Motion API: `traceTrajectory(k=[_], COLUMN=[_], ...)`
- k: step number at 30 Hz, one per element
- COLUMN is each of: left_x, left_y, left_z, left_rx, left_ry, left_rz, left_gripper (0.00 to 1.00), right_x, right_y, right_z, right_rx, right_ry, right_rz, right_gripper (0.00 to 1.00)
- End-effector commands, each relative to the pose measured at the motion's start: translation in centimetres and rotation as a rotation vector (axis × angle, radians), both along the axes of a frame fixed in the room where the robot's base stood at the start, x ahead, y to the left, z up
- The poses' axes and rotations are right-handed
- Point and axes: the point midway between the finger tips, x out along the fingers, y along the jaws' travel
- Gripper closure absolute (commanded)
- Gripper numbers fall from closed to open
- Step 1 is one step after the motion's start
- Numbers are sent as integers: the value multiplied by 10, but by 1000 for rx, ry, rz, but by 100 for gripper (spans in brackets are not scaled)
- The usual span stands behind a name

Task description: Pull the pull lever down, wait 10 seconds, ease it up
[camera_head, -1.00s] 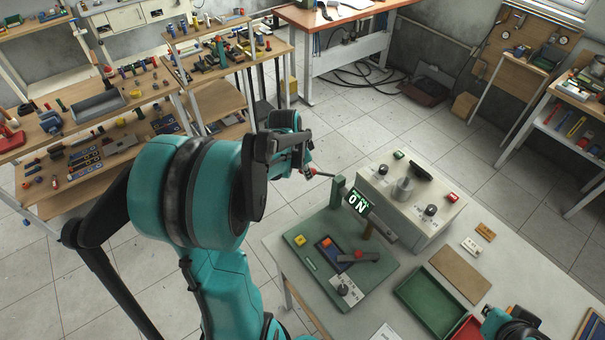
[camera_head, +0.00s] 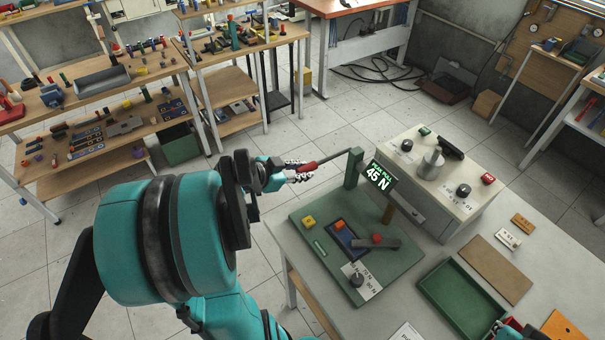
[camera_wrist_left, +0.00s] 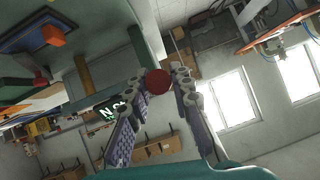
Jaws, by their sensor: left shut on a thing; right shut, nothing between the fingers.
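The pull lever (camera_head: 335,159) reaches left from a green post on the green test board (camera_head: 318,262); its rod slopes down toward its red grip (camera_head: 309,166). My left gripper (camera_head: 302,171) is shut on the red grip. In the left wrist view, the round red end of the grip (camera_wrist_left: 158,82) sits between the fingers of my left gripper (camera_wrist_left: 160,95). The display (camera_head: 378,175) by the post reads 45 N. My right gripper (camera_head: 512,329) shows only in part at the bottom edge and is shut, with nothing held.
A grey control box (camera_head: 440,195) with knobs and buttons stands behind the board. A green tray (camera_head: 462,300) and a brown mat (camera_head: 496,268) lie to the right on the table. Shelves with parts (camera_head: 110,80) stand at the left, with open floor between.

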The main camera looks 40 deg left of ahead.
Motion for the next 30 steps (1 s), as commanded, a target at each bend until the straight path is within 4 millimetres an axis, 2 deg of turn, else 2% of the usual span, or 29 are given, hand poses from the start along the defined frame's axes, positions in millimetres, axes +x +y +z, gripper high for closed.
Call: traceTrajectory(k=[4,17,18,20,21,30], left_x=[-1,-1,-1,0,0,-2], left_y=[0,0,0,1,0,1], left_z=[-6,-4,-4,-4,-5,-4], left_rx=[-5,-9,-9,-9,-9,-8], left_ry=[-23,-33,-33,-33,-33,-32], left_rz=[0,1,1,1,1,1], left_gripper=[100,100,76,60,57,57], right_x=[0,0,0,0,0,0], right_y=[0,0,0,0,0,0], right_z=[-9,-10,-10,-10,-10,-10], right_rx=[0,0,0,0,0,0], right_ry=[0,0,0,0,0,0], right_rz=[0,0,0,0,0,0], right_gripper=[100,100,100,100,100,100])
